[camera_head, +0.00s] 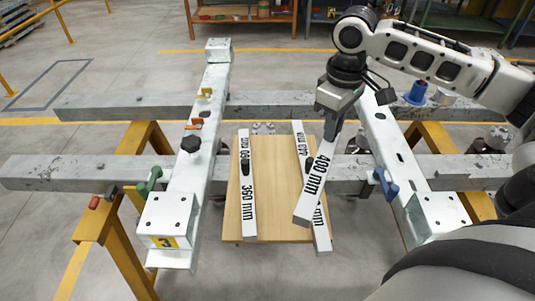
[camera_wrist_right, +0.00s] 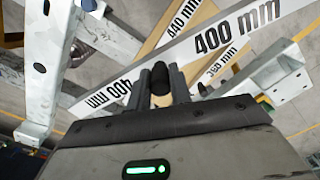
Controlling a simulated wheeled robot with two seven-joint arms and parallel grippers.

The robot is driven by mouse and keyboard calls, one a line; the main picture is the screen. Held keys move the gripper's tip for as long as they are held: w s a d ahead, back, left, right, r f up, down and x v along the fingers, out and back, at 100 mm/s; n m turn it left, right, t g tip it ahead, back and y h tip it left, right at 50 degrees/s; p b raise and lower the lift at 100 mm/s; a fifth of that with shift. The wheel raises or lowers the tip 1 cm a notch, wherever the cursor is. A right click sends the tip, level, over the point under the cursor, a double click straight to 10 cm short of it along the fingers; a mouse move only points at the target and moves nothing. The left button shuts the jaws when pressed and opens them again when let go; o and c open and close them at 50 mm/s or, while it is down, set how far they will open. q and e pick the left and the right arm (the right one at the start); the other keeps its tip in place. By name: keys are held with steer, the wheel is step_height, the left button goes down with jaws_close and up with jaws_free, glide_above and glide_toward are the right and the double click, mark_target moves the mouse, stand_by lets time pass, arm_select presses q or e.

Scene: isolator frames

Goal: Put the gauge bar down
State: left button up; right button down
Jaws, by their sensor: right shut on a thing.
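The white gauge bar marked 400 mm (camera_head: 314,182) hangs from my right gripper (camera_head: 333,127), tilted over the wooden board (camera_head: 274,205). In the right wrist view the 400 mm bar (camera_wrist_right: 232,37) runs diagonally across the picture, and the right gripper (camera_wrist_right: 161,84) is shut on its dark middle grip. The bar marked 440 mm (camera_head: 299,138) lies on the board, partly hidden beneath the held bar. The bar marked 360 mm (camera_head: 247,205) lies on the board's left side. Whether the held bar touches the 440 mm bar I cannot tell. My left gripper is not in view.
A pale steel frame member (camera_head: 207,115) stands left of the board and another (camera_head: 405,170) stands right, both on grey cross beams (camera_head: 100,172) over yellow trestles (camera_head: 118,245). Coloured clamps stick up from them. A bare strip of board shows between the outer bars.

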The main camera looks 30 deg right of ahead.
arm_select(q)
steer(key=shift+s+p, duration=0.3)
arm_select(e)
steer(key=w+a+f, duration=0.7)
steer(key=w+f, duration=0.3)
steer(key=f, duration=0.2)
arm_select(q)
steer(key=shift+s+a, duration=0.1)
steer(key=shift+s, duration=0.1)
arm_select(e)
steer(key=shift+f, duration=0.55)
steer(key=c, duration=1.3)
jaws_free()
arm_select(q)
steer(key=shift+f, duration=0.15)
arm_select(e)
steer(key=shift+r, duration=0.1)
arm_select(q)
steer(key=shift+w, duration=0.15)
arm_select(e)
step_height(320, 180, up, 13)
steer(key=shift+f, duration=0.15)
